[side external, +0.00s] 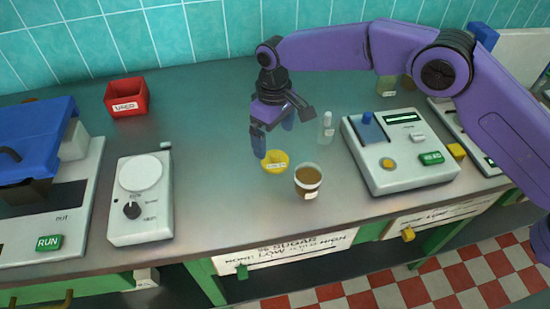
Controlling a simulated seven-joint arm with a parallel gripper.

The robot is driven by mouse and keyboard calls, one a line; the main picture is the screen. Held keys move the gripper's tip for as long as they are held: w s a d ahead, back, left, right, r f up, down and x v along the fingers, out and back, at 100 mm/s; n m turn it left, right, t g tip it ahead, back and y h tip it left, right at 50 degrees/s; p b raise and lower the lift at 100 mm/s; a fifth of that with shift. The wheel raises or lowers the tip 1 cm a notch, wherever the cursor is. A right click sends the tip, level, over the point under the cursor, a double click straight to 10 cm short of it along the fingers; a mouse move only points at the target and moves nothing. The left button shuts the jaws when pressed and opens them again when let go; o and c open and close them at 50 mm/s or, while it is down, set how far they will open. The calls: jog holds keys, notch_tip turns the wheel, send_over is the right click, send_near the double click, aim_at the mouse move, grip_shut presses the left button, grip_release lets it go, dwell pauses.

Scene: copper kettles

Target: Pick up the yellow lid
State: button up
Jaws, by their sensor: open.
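A small round yellow piece (275,165), like a shallow cup with a white label, sits on the metal counter in the middle. It is the only round yellow thing of this kind in view, and I cannot tell for certain that it is the yellow lid. My purple gripper (273,138) hangs just behind and above it, fingers pointing down, open and empty. One finger comes close to the piece's upper left rim; I cannot tell whether they touch.
A cup of brown liquid (308,181) stands close to the right of the yellow piece. A clear bottle (326,130) stands behind. A white machine (402,160) is at right, a scale-like device (140,205) at left, a red bin (126,98) at back left. The counter left of centre is clear.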

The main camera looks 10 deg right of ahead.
aim_at(275, 154)
jog(key=shift+s+d+f, duration=0.1)
jog(key=shift+f, duration=3.15)
jog(key=shift+c, duration=0.3)
jog(key=c, duration=1)
